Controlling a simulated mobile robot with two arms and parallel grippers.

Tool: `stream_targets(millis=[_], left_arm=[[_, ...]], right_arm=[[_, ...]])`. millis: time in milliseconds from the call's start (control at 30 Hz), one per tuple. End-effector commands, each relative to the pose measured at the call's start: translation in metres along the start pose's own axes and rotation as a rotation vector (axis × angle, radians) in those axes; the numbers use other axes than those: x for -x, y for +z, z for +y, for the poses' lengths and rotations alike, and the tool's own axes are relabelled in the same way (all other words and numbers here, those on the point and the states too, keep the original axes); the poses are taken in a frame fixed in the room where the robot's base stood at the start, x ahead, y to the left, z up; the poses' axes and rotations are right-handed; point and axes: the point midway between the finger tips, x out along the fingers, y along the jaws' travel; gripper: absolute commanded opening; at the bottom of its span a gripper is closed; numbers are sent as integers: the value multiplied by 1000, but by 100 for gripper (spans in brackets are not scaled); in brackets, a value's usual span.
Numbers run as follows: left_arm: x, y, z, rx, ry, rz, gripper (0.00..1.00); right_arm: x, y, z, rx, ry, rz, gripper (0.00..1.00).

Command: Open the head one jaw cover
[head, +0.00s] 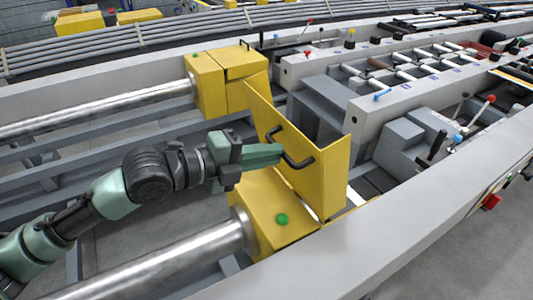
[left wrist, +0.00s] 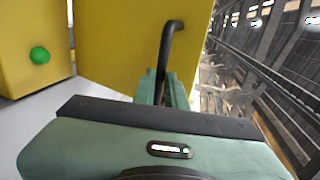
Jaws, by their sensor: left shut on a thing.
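A yellow jaw cover (head: 318,178) with a black bar handle (head: 298,162) stands steeply raised beside the near yellow head housing (head: 262,202), which has a green button (head: 282,219) on top. My left gripper (head: 278,153) reaches in from the left and is shut on the handle. In the left wrist view, the fingers (left wrist: 163,88) close around the lower part of the handle (left wrist: 171,40), in front of the yellow cover (left wrist: 125,45). The grip itself is partly hidden by the fingers. My right gripper is in neither view.
A second yellow housing (head: 207,82) stands behind, with its own cover part. Steel shafts (head: 165,265) run left from both housings. A grey rail (head: 440,215) borders the front right. Levers with red knobs (head: 490,98) and rollers stand at the right.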

Motion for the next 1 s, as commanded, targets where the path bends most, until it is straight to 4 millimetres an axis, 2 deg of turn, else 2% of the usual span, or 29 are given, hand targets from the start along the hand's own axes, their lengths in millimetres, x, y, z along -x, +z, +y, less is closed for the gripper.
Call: stream_targets(millis=[33, 133, 167, 200, 233, 1000], left_arm=[[-4, -2, 23, 17, 52, 6, 0], [-4, -2, 23, 17, 52, 7, 0], [-4, -3, 23, 17, 52, 7, 18], [-4, -3, 24, 17, 52, 7, 29], [-4, -3, 24, 18, 53, 7, 34], [-3, -3, 17, 13, 41, 8, 34]], right_arm=[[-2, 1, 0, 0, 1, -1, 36], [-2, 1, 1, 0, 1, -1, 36], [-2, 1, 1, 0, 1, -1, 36], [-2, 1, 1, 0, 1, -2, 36], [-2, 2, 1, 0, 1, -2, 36], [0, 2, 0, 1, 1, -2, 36]])
